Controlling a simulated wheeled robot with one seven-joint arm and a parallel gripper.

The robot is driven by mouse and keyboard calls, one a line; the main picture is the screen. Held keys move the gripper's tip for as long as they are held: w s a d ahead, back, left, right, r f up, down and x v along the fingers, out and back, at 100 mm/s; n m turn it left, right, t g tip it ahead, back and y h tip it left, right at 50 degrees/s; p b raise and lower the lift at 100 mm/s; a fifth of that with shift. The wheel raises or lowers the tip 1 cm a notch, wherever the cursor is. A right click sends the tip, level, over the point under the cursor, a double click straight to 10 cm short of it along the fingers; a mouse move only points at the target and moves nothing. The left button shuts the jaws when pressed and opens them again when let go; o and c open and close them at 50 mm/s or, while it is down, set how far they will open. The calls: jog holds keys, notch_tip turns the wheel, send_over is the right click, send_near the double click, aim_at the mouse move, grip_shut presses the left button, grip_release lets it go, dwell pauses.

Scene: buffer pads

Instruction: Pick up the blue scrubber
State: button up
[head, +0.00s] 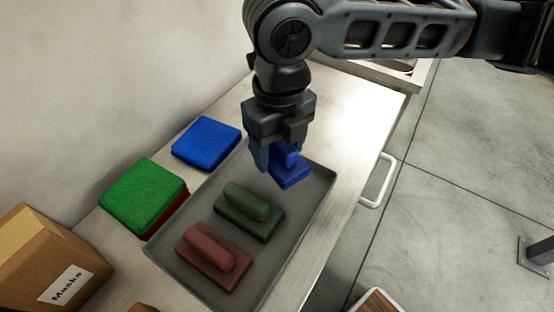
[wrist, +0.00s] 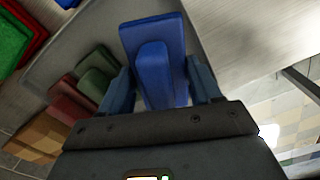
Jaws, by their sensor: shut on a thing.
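The blue scrubber (head: 291,173) is a flat blue block with a raised handle along its top. My gripper (head: 279,163) points down over the far end of the grey tray and is shut on the handle. In the wrist view the blue scrubber (wrist: 155,60) sits between the two fingers of my gripper (wrist: 160,85), with a finger at each side. I cannot tell whether its base touches the tray or hangs just above it. The far side of the handle is hidden behind the fingers in the head view.
The grey tray (head: 177,255) also holds a dark green scrubber (head: 249,212) and a dark red scrubber (head: 214,256). Left of it lie a blue pad (head: 207,142) and a green pad (head: 143,194) on a red one. A cardboard box (head: 50,262) marked "Masks" stands front left. Bare tabletop lies right.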

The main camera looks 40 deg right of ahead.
jog(key=d+r+b, duration=0.1)
jog(key=d+r, duration=0.5)
jog(key=d, duration=0.5)
jog(key=shift+d+r, duration=0.15)
jog(key=shift+r, duration=0.05)
jog(key=shift+s, duration=0.1)
